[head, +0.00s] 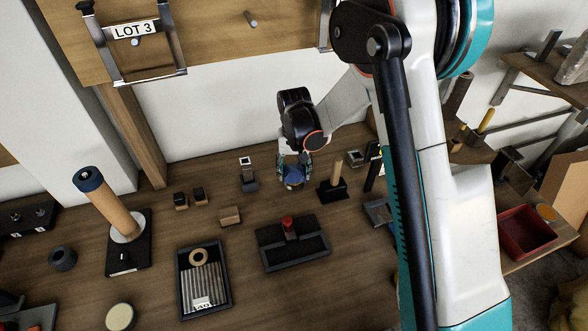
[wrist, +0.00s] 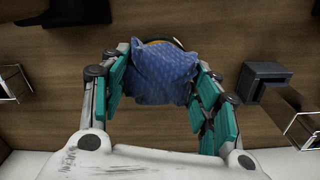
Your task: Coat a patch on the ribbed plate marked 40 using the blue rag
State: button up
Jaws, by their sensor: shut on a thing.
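The ribbed plate (head: 205,291) lies in a dark tray on the table at the lower middle of the head view. My gripper (head: 293,172) is at the back of the table, well behind and to the right of the plate. The blue rag (head: 293,181) is between its fingers. In the wrist view the rag (wrist: 160,72) is bunched between the teal finger pads, with my gripper (wrist: 157,85) shut on it. A yellowish edge shows behind the rag.
A wooden post with a blue top (head: 105,205) stands left of the plate. A dark tray with a red knob (head: 288,229) lies right of it. Small blocks (head: 230,215) sit between plate and wall. A red bin (head: 526,232) stands far right.

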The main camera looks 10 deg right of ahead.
aim_at(294, 168)
jog(key=shift+f+b, duration=0.5)
jog(key=shift+b, duration=0.05)
dwell(1.7)
jog(key=shift+r, duration=0.1)
jog(key=shift+r+p, duration=1.9)
jog(key=shift+r, duration=1.55)
jog(key=shift+f, duration=0.1)
